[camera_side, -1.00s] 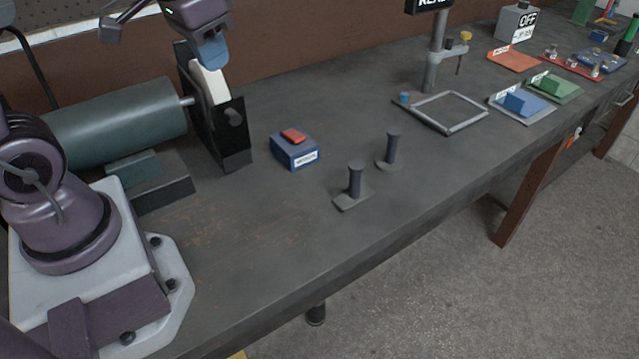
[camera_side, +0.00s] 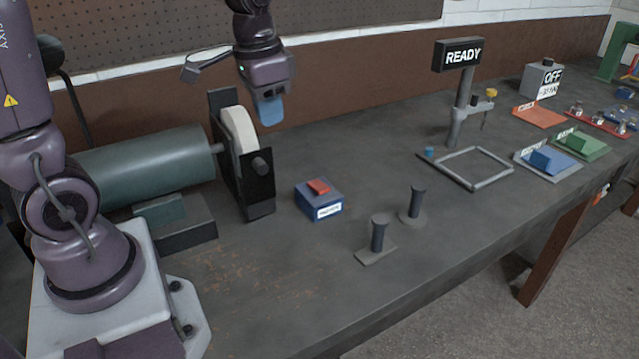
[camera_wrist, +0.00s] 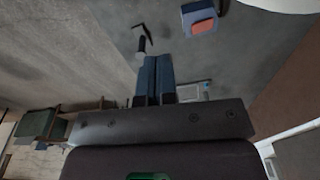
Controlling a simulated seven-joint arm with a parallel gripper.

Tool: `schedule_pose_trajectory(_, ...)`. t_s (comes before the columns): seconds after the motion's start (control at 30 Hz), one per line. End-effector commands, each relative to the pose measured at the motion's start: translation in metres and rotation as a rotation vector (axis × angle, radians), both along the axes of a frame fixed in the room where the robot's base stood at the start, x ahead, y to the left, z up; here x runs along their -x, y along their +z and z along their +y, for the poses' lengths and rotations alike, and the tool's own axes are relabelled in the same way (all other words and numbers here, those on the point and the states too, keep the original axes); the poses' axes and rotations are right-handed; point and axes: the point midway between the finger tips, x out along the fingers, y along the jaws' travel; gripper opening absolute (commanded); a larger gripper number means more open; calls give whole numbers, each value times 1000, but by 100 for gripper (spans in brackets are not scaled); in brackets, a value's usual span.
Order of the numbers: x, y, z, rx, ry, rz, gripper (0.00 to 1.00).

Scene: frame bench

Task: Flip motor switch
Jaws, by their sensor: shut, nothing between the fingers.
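The motor switch is a red rocker (camera_side: 318,187) on top of a blue box (camera_side: 327,211) with a white label, on the bench to the right of the grinding wheel. In the wrist view the box (camera_wrist: 199,22) is at the top, right of centre. My gripper (camera_side: 269,112) is up in the air behind and left of the box, beside the wheel in the picture, clear of the switch. Its blue fingers (camera_wrist: 156,66) are together and empty in the wrist view. The label's words are too small to read.
A grinding wheel (camera_side: 239,131) in a dark housing and a green motor cylinder (camera_side: 150,163) stand left of the box. Two dark posts (camera_side: 379,236) (camera_side: 416,203) stand to its right. Farther right are a square metal frame (camera_side: 448,159) and a READY sign (camera_side: 461,55).

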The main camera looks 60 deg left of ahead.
Motion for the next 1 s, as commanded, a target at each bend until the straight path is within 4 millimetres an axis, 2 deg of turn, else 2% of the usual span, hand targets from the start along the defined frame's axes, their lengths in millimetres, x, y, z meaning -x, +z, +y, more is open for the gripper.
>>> schedule_pose_trajectory(0.1, -33, -28, 27, 33, -175, 70, 0)
schedule_pose_trajectory(0.33, -88, -86, 75, 120, -697, 88, 0)
schedule_pose_trajectory(0.43, -107, -98, 86, 127, -951, 47, 0)
schedule_pose_trajectory(0.5, -119, -95, 88, 112, -1117, 12, 0)
schedule_pose_trajectory(0.6, -128, -84, 91, 74, -1304, -28, 0)
schedule_pose_trajectory(0.7, -126, -84, 90, 71, -1423, -39, 0)
schedule_pose_trajectory(0.87, -126, -89, 89, 67, -1492, -45, 0)
schedule_pose_trajectory(1.0, -125, -107, 85, 71, -1493, -43, 0)
